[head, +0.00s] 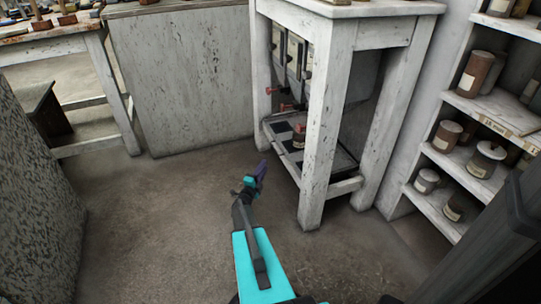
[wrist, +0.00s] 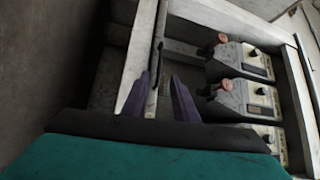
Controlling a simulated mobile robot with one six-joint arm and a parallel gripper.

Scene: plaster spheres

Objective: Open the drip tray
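In the head view, a low tray-like shelf with dark square panels (head: 286,143) sits inside a white wooden stand, below a row of grey machines (head: 292,52). I take it for the drip tray; it looks pushed in, though its front is partly hidden by a stand leg. My gripper (head: 262,168) is just left of the stand's front, near the tray's height. In the wrist view, the purple fingers of my gripper (wrist: 160,93) are open and apart. A thin dark bar (wrist: 159,45) runs into the gap between them; I cannot tell if they touch it.
The wrist view shows several machines (wrist: 238,60) with reddish spouts right of the fingers. Shelves of jars (head: 470,155) are at right, a pale panel (head: 185,80) at back. The floor (head: 150,220) left of my arm is clear.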

